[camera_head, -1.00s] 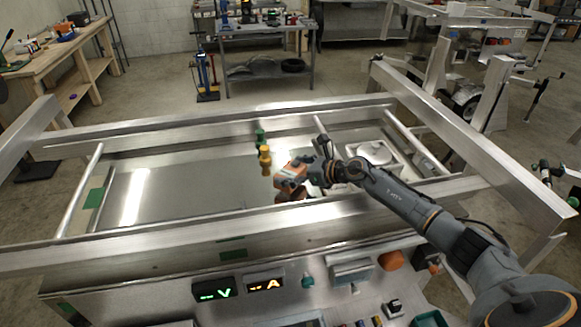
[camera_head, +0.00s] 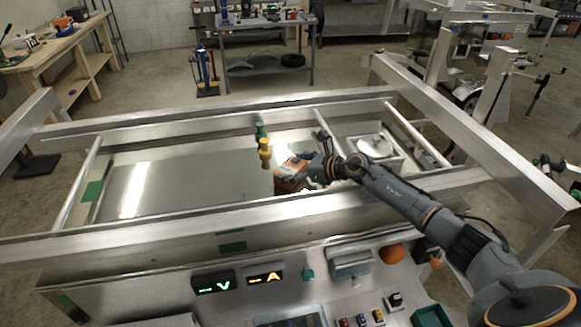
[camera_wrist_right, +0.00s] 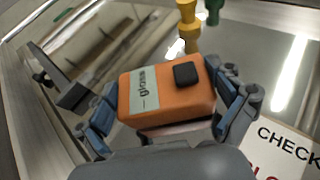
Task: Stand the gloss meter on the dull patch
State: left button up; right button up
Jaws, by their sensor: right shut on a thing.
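The gloss meter is an orange box with a grey label reading "gloss" and a black button. It shows in the right wrist view (camera_wrist_right: 140,100) and in the head view (camera_head: 287,184). My right gripper (camera_head: 301,172) is shut on it, with one finger on each side in the right wrist view (camera_wrist_right: 165,112). The meter is at the shiny metal sheet (camera_head: 190,180) inside the frame. I cannot tell whether its base touches the sheet. I cannot make out the dull patch's outline; the meter and gripper cover part of that area. My left gripper is not in view.
Yellow (camera_head: 265,152) and green (camera_head: 260,131) knobbed posts stand close behind the meter. A white card reading "CHECK" (camera_wrist_right: 285,150) lies beside it. Frame rails (camera_head: 180,228) and crossbars (camera_head: 325,125) border the sheet. The sheet's left part is clear.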

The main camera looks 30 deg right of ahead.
aim_at(291, 167)
jog(key=shift+f, duration=0.15)
jog(key=o, duration=1)
notch_tip(291, 167, up, 10)
